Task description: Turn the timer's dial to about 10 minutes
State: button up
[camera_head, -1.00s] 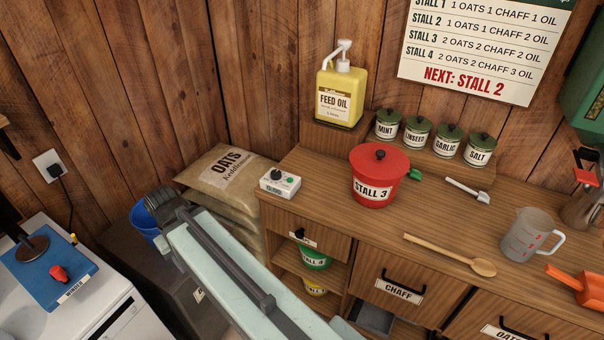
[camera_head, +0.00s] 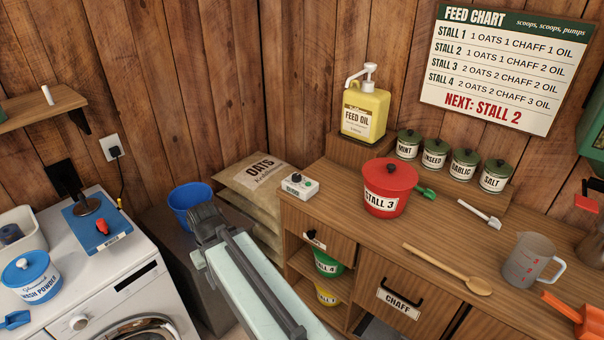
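The timer (camera_head: 299,185) is a small white-grey box with a black dial on top, a green button and a small display on its front face. It sits at the left end of the wooden counter, left of the red Stall 3 bucket (camera_head: 388,188). The dial's setting is too small to read. My arm rises from the bottom of the view, and its dark upper end is left of and below the timer, apart from it. No gripper fingers can be made out.
The wooden counter (camera_head: 385,232) has free room in front of the timer. Oats sacks (camera_head: 250,183) and a blue bucket (camera_head: 190,205) stand left. A washing machine (camera_head: 120,290) is at far left.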

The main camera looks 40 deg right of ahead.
aim_at(296, 177)
jog(key=u, duration=0.05)
jog(key=i, duration=0.9)
jog(key=z, duration=0.05)
